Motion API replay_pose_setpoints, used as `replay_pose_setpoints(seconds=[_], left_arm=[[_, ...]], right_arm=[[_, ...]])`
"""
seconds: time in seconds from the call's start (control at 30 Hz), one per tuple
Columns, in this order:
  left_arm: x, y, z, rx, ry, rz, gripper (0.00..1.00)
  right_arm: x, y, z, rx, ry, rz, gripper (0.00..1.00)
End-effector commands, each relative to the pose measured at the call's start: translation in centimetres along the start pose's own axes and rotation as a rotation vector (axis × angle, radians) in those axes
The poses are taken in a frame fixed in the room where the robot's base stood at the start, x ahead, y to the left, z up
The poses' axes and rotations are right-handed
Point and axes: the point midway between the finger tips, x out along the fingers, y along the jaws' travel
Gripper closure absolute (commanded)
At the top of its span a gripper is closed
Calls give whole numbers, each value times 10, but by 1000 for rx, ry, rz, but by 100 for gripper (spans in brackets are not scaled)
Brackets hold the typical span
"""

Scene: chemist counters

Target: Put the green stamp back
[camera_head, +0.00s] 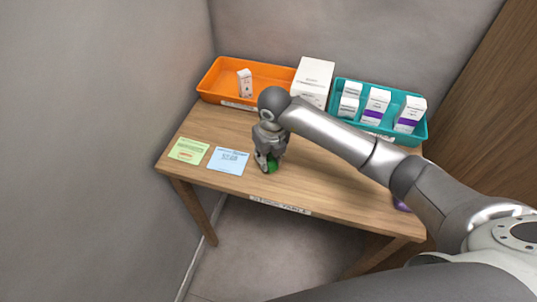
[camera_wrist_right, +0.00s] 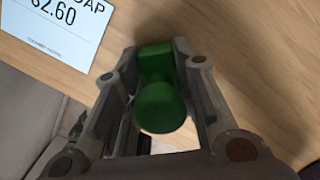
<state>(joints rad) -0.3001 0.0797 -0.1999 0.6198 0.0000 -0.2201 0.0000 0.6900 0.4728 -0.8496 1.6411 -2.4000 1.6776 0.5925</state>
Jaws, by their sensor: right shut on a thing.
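The green stamp (camera_head: 271,166) shows low between the fingers of my right gripper (camera_head: 266,165) in the head view, near the front edge of the table. In the right wrist view the green stamp (camera_wrist_right: 161,104), with a round knob and a block-like base, sits between both fingers of my right gripper (camera_wrist_right: 155,90). My right gripper is shut on it. Whether the stamp's base touches the table, I cannot tell. My left gripper is not in view.
A blue card (camera_head: 228,160) lies just left of the gripper, and a green card (camera_head: 188,150) farther left. At the back stand an orange tray (camera_head: 213,82), a white box (camera_head: 313,80) and a teal tray (camera_head: 421,131) with several boxes. A purple object (camera_head: 401,204) is partly hidden by my arm.

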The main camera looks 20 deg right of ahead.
Motion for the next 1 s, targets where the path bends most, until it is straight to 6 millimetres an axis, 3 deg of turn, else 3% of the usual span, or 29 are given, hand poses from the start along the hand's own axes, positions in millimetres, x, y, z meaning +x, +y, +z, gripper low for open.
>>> replay_pose_setpoints(seconds=[0.47, 0.5, 0.63, 1.0], left_arm=[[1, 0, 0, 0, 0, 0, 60], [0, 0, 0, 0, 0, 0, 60], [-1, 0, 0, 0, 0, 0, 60], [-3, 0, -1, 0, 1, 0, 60]], right_arm=[[12, 0, -1, 0, -3, 0, 89], [10, 0, -1, 0, -3, 0, 68], [10, 0, -1, 1, -2, 0, 52], [7, 0, 0, 1, -3, 0, 52]])
